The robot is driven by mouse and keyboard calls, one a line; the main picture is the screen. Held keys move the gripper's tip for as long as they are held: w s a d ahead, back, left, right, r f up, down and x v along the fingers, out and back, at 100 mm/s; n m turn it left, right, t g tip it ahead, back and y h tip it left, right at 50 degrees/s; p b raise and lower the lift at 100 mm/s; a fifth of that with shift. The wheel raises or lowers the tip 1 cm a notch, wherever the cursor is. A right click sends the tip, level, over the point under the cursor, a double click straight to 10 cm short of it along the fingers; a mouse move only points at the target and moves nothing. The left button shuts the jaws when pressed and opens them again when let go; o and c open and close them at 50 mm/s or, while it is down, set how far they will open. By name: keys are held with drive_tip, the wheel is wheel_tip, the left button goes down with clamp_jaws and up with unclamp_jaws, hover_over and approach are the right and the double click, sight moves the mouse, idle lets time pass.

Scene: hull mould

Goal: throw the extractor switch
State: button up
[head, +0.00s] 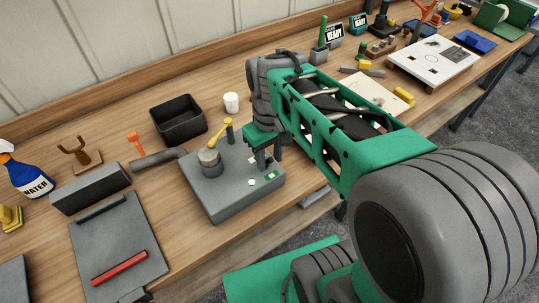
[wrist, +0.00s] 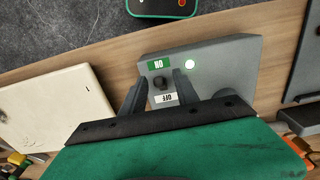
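The extractor unit is a grey box (head: 222,199) on the bench, with a yellow lever and a grey cylinder on top. In the wrist view its panel (wrist: 225,62) has a small dark switch (wrist: 160,83) between a green ON label (wrist: 158,63) and a white OFF label (wrist: 165,98). The switch's setting is hard to tell. A pale round lamp (wrist: 190,64) sits beside the ON label. My gripper (wrist: 159,78) is open, with one finger on each side of the switch and gaps to it. In the head view my gripper (head: 266,163) is over the box's right end, hiding the switch.
A grey pipe (head: 158,159) runs from the box's left. A black bin (head: 178,122) and a white cup (head: 231,103) stand behind. A grey plate with a red bar (head: 120,268) lies at left. A cream board (wrist: 45,108) lies beside the box in the wrist view.

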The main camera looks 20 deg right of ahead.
clamp_jaws()
idle(0.3)
idle(0.3)
